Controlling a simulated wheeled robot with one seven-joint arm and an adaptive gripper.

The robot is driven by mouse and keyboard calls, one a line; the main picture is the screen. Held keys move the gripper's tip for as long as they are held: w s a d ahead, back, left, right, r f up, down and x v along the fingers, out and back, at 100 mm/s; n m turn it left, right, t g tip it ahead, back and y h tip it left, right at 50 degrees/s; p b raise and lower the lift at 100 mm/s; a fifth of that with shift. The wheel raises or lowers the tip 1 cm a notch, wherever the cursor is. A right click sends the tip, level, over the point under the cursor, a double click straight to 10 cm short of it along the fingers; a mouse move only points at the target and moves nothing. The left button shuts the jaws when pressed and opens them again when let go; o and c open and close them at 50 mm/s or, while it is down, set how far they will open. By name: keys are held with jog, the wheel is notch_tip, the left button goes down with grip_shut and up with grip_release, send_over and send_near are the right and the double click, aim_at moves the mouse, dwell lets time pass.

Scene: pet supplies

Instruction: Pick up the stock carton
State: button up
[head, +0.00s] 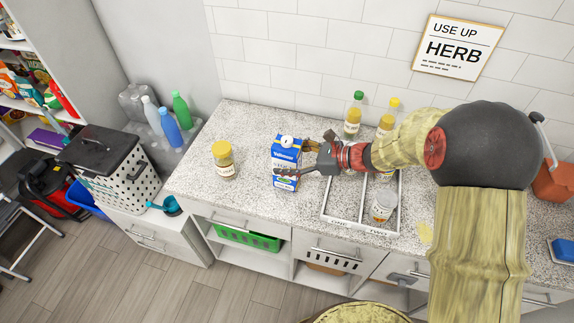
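The stock carton (287,157) is a blue and white box with a white cap. My gripper (293,159) reaches in from the right at the carton's height. Its fingers are spread apart. The near finger crosses in front of the carton's lower face, and the far finger is at its upper right, partly behind it. I cannot tell whether either finger touches the carton.
A yellow-capped jar (224,160) stands left of the carton. Another jar (382,206) stands in the tray. A green-capped bottle (353,115) and a yellow-capped bottle (388,117) stand at the back, close to my arm. The counter between the left jar and the carton is clear.

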jog(key=shift+c, duration=1)
jog(key=c, duration=1.5)
grip_shut()
jog(key=shift+r, duration=0.1)
